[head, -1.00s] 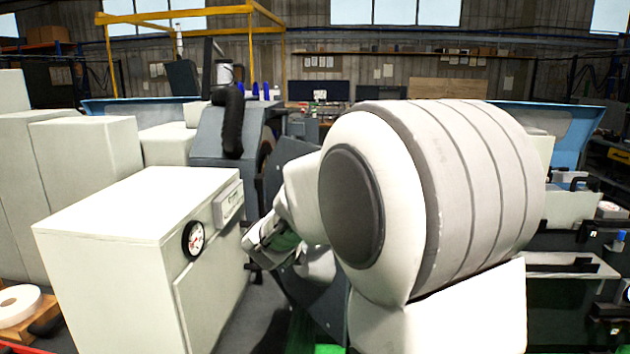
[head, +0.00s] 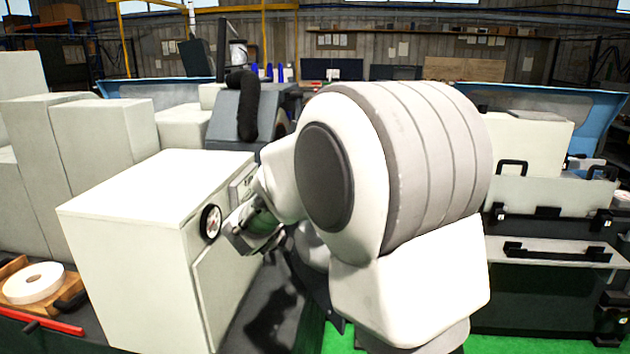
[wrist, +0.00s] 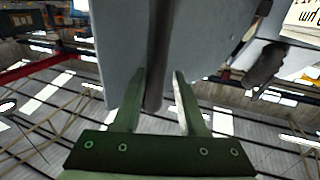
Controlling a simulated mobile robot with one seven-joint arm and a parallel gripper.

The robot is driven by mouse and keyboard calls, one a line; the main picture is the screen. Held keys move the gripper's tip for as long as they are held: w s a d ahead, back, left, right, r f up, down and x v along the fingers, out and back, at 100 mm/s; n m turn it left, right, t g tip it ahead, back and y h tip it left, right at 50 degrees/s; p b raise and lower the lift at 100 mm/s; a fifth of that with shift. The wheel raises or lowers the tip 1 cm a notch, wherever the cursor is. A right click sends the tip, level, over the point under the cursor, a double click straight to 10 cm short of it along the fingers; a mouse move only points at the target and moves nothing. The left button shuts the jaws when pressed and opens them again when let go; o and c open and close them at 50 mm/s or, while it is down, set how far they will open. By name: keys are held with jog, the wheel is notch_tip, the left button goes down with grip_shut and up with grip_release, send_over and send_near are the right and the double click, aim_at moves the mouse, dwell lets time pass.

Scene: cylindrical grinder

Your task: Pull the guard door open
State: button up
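In the wrist view a smooth grey panel (wrist: 120,45) fills the upper middle, with a long dark bar (wrist: 158,45) running along it; I take these for the guard door and its handle. My gripper (wrist: 158,78) has its two green fingers apart, and the bar's end shows between them with a gap on each side. I cannot tell how deep the bar sits between the fingers. In the head view my gripper (head: 248,236) is small beside the white cabinet's right face, and my arm hides most of what lies beyond it.
A white cabinet (head: 150,190) with a round dial (head: 210,222) stands close left of my gripper. Pale panels with black handles (head: 512,168) stand at right. Green floor (head: 345,340) shows below my arm.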

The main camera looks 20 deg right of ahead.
jog(key=shift+o, duration=1)
jog(key=shift+d+f, duration=0.1)
jog(key=shift+s+f, duration=0.1)
jog(key=shift+s, duration=0.05)
jog(key=b+v, duration=0.1)
jog(key=v, duration=1.6)
jog(key=shift+a+b, duration=0.25)
jog(key=shift+b, duration=0.15)
